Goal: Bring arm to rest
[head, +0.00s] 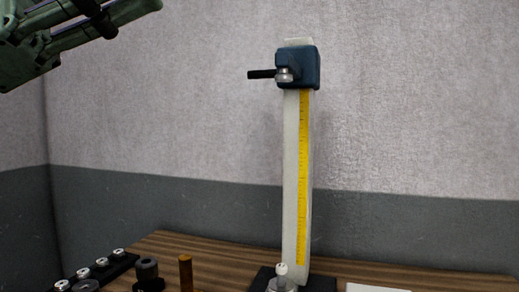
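My gripper (125,14), green with dark joints, shows only in part at the top left of the head view. It is raised in front of the wall, well above the table and left of the tall gauge. Its bars slant up and to the right, and its upper part is cut off by the frame's edge. I see nothing held in the visible part. Whether the fingers are open or shut cannot be told.
A tall gauge (292,175) with a yellow scale and blue head (305,68) stands on the wooden table (225,265). A brown cylinder (186,273), a dark knobbed part (147,272) and a dark strip with several silver studs (118,254) lie left. A white sheet (375,288) lies right.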

